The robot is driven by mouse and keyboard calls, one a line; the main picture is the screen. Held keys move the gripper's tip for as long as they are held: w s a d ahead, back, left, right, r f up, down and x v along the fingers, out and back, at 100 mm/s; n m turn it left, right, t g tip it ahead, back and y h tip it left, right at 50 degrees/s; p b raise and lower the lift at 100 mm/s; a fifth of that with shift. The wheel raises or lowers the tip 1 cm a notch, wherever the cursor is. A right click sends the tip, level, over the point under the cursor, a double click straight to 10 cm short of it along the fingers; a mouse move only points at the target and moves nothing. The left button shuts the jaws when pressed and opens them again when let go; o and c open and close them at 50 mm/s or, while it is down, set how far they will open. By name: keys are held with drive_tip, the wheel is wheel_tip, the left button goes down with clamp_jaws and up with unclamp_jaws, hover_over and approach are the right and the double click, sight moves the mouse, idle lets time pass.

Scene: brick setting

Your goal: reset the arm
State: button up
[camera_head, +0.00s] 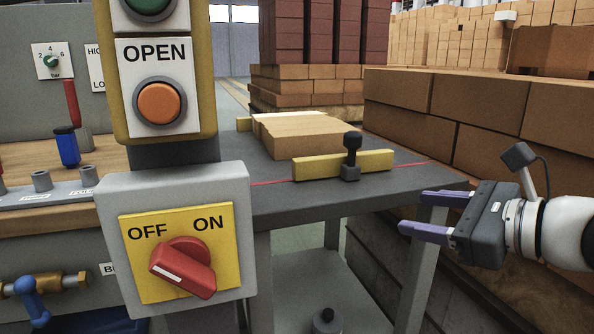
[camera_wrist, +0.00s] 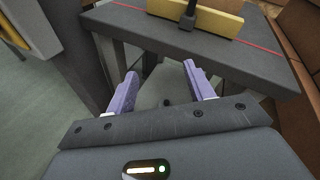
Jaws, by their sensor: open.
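My gripper (camera_head: 436,213) is at the right of the head view, beside the right end of the grey table, with its purple fingers pointing left. In the wrist view the two fingers of my gripper (camera_wrist: 157,82) are spread apart with nothing between them. The gripper is open and empty. It touches nothing that I can see.
The grey table (camera_head: 300,199) carries a yellow bar (camera_head: 325,166) with a black knob, and bricks (camera_head: 306,133). A rotary switch (camera_head: 183,267) and an orange button (camera_head: 159,103) stand at the left. Stacked large bricks (camera_head: 478,116) fill the right.

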drive_tip(key=s+a+f+n+g+h+p, duration=0.1)
drive_tip(key=s+f+n+g+h, duration=0.2)
drive_tip(key=f+n, duration=0.7)
drive_tip(key=s+a+f+n+g+h+p, duration=0.1)
drive_tip(key=s+a+f+n+g+h, duration=0.1)
drive_tip(key=s+f+n+h, duration=0.4)
wheel_tip(320, 180, down, 4)
drive_tip(key=s+n, duration=0.1)
drive_tip(key=n, duration=0.7)
drive_tip(key=shift+s+g+h, duration=0.3)
drive_tip(key=shift+s+g, duration=0.1)
